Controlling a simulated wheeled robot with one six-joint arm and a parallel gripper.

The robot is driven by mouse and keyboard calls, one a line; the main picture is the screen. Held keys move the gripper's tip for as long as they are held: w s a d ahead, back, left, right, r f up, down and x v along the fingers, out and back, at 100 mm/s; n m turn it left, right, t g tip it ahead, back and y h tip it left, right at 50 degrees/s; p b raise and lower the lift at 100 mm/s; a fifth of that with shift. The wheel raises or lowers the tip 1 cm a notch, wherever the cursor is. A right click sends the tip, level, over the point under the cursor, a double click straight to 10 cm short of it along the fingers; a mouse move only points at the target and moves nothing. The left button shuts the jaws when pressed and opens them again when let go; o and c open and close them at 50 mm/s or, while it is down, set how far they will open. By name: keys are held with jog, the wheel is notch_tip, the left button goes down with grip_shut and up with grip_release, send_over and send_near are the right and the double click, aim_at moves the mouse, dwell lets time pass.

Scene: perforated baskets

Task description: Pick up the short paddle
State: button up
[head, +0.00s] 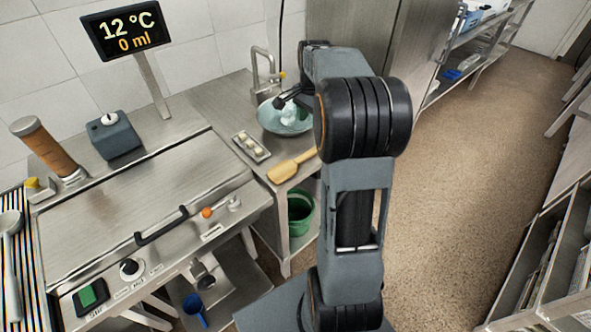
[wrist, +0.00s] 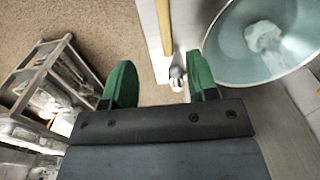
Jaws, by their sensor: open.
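The short paddle (head: 290,169) is light wood and lies flat near the front edge of the steel counter in the head view. My arm hides the end of its handle. In the wrist view, a narrow tan strip (wrist: 163,22) at the top looks like part of it, but I cannot be sure. My gripper (wrist: 160,76) is open, with green fingers apart and nothing held between them. In the head view my arm covers most of the gripper, which is by the bowl, beyond the paddle.
A pale blue bowl (head: 283,121) with whitish contents stands behind the paddle, and it also shows in the wrist view (wrist: 240,62). A small tray (head: 251,146) lies left of the paddle. A green bucket (head: 300,213) is below the counter. Open floor (head: 470,170) lies to the right.

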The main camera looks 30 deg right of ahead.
send_over(310, 152)
jog(key=f, duration=0.9)
jog(key=shift+s+a, duration=0.15)
jog(key=shift+s, duration=0.05)
jog(key=shift+w+f, duration=0.15)
jog(key=shift+f, duration=1.15)
jog(key=shift+w+f, duration=0.1)
jog(key=shift+f, duration=1.15)
grip_shut()
